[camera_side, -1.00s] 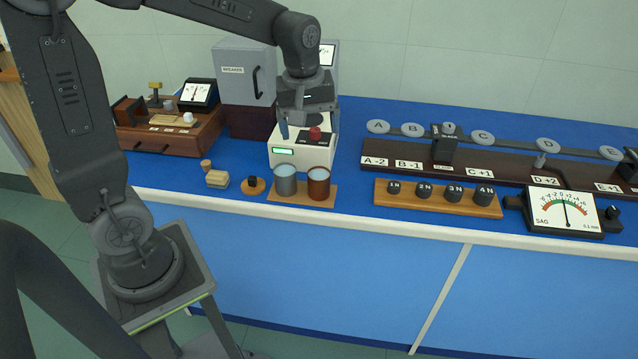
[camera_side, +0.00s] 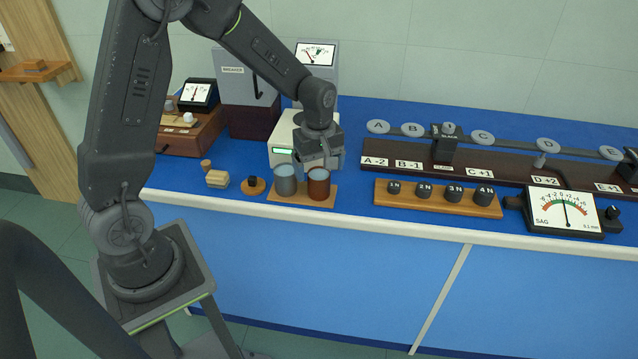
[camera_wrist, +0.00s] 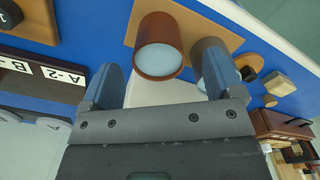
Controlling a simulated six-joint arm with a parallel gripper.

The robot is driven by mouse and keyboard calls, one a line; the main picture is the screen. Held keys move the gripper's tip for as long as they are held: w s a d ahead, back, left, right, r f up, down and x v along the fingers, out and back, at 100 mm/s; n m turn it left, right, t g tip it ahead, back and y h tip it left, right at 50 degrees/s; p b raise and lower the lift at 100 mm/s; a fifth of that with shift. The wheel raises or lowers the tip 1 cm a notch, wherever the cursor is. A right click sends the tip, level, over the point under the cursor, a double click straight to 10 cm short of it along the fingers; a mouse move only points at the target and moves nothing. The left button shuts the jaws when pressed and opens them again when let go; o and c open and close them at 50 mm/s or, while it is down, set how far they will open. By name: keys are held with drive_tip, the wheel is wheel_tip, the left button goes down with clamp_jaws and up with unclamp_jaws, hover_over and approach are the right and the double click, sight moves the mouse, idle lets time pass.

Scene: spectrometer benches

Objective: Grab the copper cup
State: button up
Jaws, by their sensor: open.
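The copper cup (camera_side: 319,187) stands upright on a small wooden board (camera_side: 302,196) near the bench's front edge. A grey cup (camera_side: 285,182) stands just left of it on the same board. My gripper (camera_side: 322,166) is open and empty, a little above and behind the cups, partly in front of the white instrument. In the wrist view the copper cup (camera_wrist: 159,48) lies ahead of my gripper (camera_wrist: 163,80), between the lines of the two blue fingers. The right finger overlaps the grey cup (camera_wrist: 212,62) there. I cannot tell whether they touch.
A black-knobbed disc (camera_side: 253,185) and a small wooden block (camera_side: 217,179) lie left of the cups. The white instrument (camera_side: 283,156) stands behind. A weight rack (camera_side: 438,198), a long dark rail (camera_side: 480,167) and the SAG meter (camera_side: 563,211) stand to the right.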

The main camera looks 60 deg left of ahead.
sight(319, 173)
wheel_tip(319, 173, down, 5)
drive_tip(key=shift+w, duration=0.1)
drive_tip(key=shift+c, duration=0.4)
